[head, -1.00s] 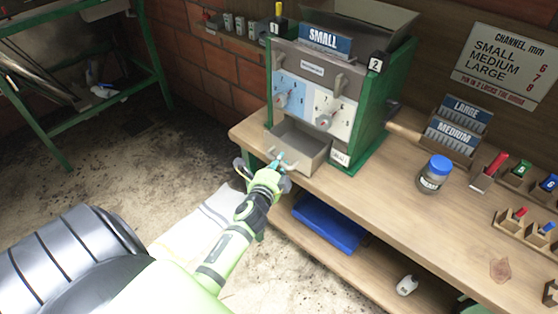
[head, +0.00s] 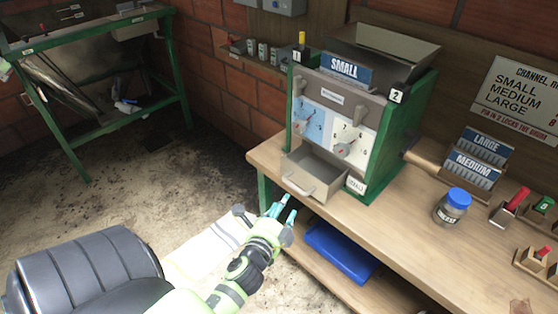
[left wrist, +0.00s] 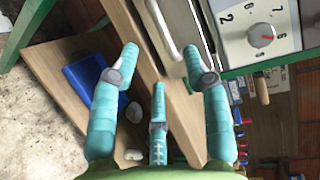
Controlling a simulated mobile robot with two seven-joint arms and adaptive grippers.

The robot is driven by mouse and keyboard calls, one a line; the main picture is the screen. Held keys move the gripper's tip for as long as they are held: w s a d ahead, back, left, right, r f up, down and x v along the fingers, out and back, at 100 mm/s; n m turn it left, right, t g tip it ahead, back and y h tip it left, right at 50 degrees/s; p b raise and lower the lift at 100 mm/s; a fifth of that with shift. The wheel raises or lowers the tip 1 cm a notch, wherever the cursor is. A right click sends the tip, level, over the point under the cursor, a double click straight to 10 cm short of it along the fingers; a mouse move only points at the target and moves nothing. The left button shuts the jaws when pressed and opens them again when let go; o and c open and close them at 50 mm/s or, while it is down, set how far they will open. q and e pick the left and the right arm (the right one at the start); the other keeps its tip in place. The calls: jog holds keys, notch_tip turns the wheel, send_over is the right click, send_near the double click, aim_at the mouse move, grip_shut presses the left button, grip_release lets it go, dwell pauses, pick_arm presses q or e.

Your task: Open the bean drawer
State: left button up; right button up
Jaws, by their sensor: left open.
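The bean drawer (head: 312,176) is a grey metal tray at the bottom of the green pulper (head: 400,140). It stands pulled out from the front, and its empty inside shows. Its handle (head: 298,186) is a pale bar on the front face. My left gripper (head: 284,205) is open, just below and in front of the handle, apart from it. In the left wrist view the gripper's teal fingers (left wrist: 158,75) are spread with nothing between them, and the handle (left wrist: 162,28) shows beyond them. My right gripper is not in view.
A blue tray (head: 340,250) lies on the shelf below. A green stand (head: 180,70) is at the far left, with open floor before it.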

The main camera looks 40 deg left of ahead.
pick_arm(q)
jog(key=v, duration=0.2)
jog(key=shift+s+d+r, duration=0.1)
jog(key=shift+s, duration=0.25)
jog(key=s+d+f+n+g+h, duration=0.1)
jog(key=s+d+f+n+g, duration=0.2)
jog(key=f, duration=0.7)
jog(key=s+d+f+n+g+h, duration=0.25)
jog(key=s+f, duration=0.25)
jog(key=f, duration=0.6)
jog(key=s+d+f+n+g+h, duration=0.1)
jog(key=s+d+f+g, duration=0.2)
jog(key=f, duration=0.7)
jog(key=s+f+n+g, duration=0.2)
jog(key=s+f, duration=0.2)
jog(key=s, duration=0.3)
jog(key=s+f+n+g, duration=0.1)
jog(key=s+f, duration=0.3)
jog(key=s, duration=0.4)
jog(key=s+f+n+g+b, duration=0.1)
jog(key=s+f+n+g, duration=0.1)
jog(key=s, duration=0.5)
notch_tip(320, 180, down, 2)
jog(key=shift+s+d+f+n+g, duration=0.1)
jog(key=shift+s+d+n+g, duration=0.25)
jog(key=shift+n, duration=0.3)
jog(key=shift+w+d+h, duration=0.1)
jog(key=shift+w+h, duration=0.05)
jog(key=shift+h, duration=0.1)
